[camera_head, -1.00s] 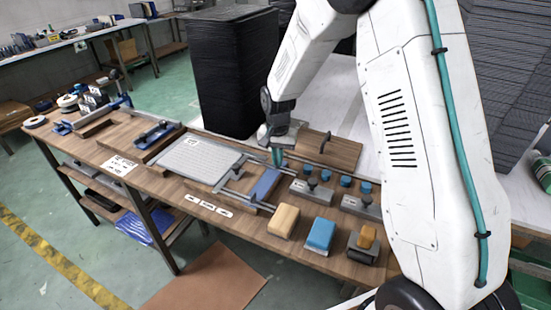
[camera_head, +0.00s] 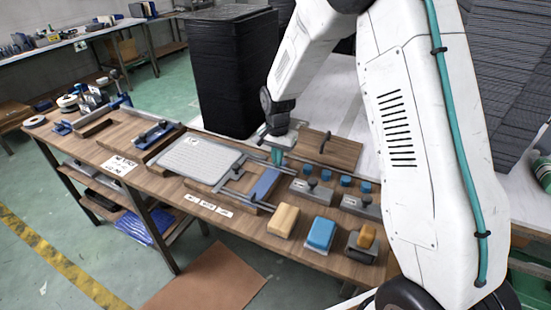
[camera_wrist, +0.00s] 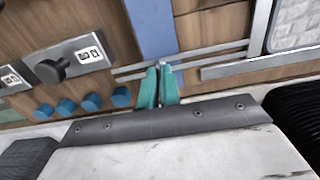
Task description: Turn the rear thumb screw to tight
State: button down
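My gripper (camera_head: 277,158) points down at the rear end of the metal rails, beside the blue strip (camera_head: 266,183). In the wrist view its two teal fingertips (camera_wrist: 160,72) are close together over the ends of the thin rails (camera_wrist: 205,57). A small grey piece shows at the tips. I cannot tell whether it is the rear thumb screw or whether it is gripped. A dark knob (camera_head: 252,197) shows on the front part of the rail fixture. The light grey tray panel (camera_head: 194,159) lies left of the rails.
Blue knobs (camera_head: 345,181) and grey blocks with black knobs (camera_head: 361,205) stand to the right. A wooden block (camera_head: 284,220), a blue block (camera_head: 320,233) and a grey-and-orange block (camera_head: 363,243) line the front edge. A wooden board with a handle (camera_head: 327,149) lies behind.

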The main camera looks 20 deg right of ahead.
jog(key=c, duration=1.6)
grip_release()
jog(key=shift+s+a+f, duration=0.1)
jog(key=shift+s, duration=0.05)
jog(key=shift+r, duration=0.45)
notch_tip(320, 180, up, 7)
